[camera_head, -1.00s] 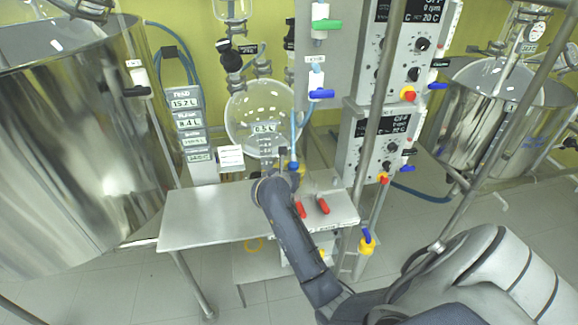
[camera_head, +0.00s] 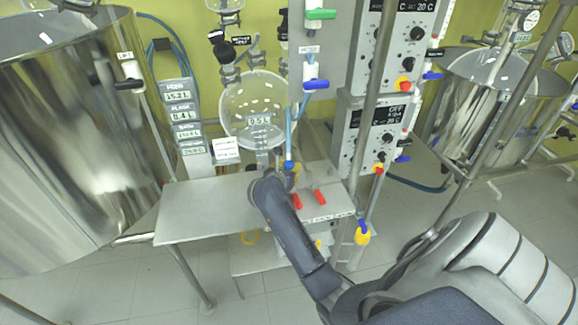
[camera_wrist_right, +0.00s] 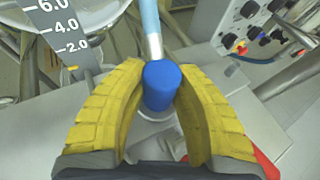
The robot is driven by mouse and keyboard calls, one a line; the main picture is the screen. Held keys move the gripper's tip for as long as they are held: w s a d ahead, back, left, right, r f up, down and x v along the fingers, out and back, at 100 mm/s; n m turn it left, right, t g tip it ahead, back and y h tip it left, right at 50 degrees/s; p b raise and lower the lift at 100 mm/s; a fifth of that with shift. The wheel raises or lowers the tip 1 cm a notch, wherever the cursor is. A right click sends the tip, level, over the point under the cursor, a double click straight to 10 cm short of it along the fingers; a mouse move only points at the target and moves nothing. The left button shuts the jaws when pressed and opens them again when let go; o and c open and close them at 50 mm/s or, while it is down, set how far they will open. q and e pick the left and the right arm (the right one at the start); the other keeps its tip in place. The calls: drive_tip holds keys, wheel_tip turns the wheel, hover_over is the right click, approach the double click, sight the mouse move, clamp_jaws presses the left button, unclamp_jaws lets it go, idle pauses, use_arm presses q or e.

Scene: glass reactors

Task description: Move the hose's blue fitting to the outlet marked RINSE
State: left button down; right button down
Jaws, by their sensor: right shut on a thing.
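The hose's blue fitting (camera_wrist_right: 162,86) sits between the yellow fingers of my right gripper (camera_wrist_right: 160,80), which is shut on it. The light blue hose (camera_wrist_right: 150,18) runs up from the fitting through a pale metal-looking end piece. In the head view the fitting (camera_head: 288,164) is just above the steel bench, beside my dark right wrist. A round pale part shows under the fitting in the wrist view; whether they touch is unclear. Two red handles (camera_head: 296,201) (camera_head: 320,197) lie on the bench's right part. I cannot read any RINSE label. My left gripper is out of view.
The steel bench (camera_head: 200,208) is bare on its left. A round glass vessel (camera_head: 258,95) hangs behind it. A grey post with blue (camera_head: 316,84) and green (camera_head: 320,14) valve handles stands close to the hose. Control boxes (camera_head: 375,132) and a metal pole stand right; a large steel tank (camera_head: 70,150) is left.

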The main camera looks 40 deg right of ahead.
drive_tip(key=shift+f, duration=0.65)
drive_tip(key=shift+f, duration=0.1)
idle(0.4)
drive_tip(key=c, duration=1)
unclamp_jaws()
drive_tip(key=v, duration=1.2)
